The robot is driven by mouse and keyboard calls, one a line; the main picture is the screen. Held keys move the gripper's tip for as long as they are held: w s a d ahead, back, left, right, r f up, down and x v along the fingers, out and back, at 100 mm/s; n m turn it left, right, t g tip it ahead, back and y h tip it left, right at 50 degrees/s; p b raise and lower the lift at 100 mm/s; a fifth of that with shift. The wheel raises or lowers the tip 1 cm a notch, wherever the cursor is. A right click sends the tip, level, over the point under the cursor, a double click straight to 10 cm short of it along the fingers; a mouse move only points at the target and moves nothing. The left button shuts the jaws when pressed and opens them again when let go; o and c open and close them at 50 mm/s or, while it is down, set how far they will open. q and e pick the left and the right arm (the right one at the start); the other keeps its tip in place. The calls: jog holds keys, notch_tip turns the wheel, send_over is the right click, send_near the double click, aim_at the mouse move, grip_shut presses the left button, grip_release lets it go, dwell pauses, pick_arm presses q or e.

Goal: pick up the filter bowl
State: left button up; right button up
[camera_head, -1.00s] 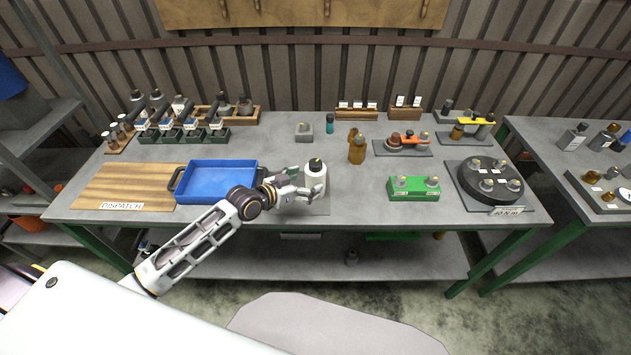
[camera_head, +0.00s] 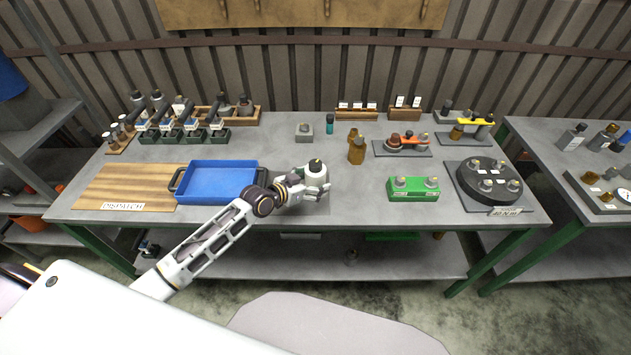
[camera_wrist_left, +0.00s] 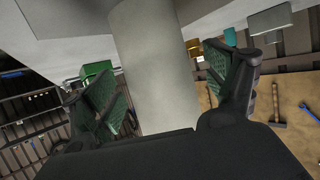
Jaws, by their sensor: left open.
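The white cylinder with a dark top and a small yellow tip (camera_head: 316,172), which looks like the filter bowl, stands upright near the front middle of the bench. My left gripper (camera_head: 318,188) is at its lower front, and partly hides it. In the left wrist view, a pale cylinder (camera_wrist_left: 158,60) stands between the two green-padded fingers of my open left gripper (camera_wrist_left: 168,82). A gap shows at the right finger; contact at the left finger cannot be told. My right gripper is not in view.
A blue tray (camera_head: 218,180) lies just left of my left gripper, beside a wooden dispatch board (camera_head: 125,187). Amber bottles (camera_head: 357,151) stand behind right. A green block (camera_head: 413,190) and dark round fixture (camera_head: 490,184) sit further right. The bench between the cylinder and green block is clear.

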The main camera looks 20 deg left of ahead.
pick_arm(q)
jog(key=shift+w+d+f, duration=0.25)
jog(key=shift+w+d, duration=0.1)
jog(key=shift+w, duration=0.15)
jog(key=c, duration=1.8)
jog(key=shift+r, duration=0.15)
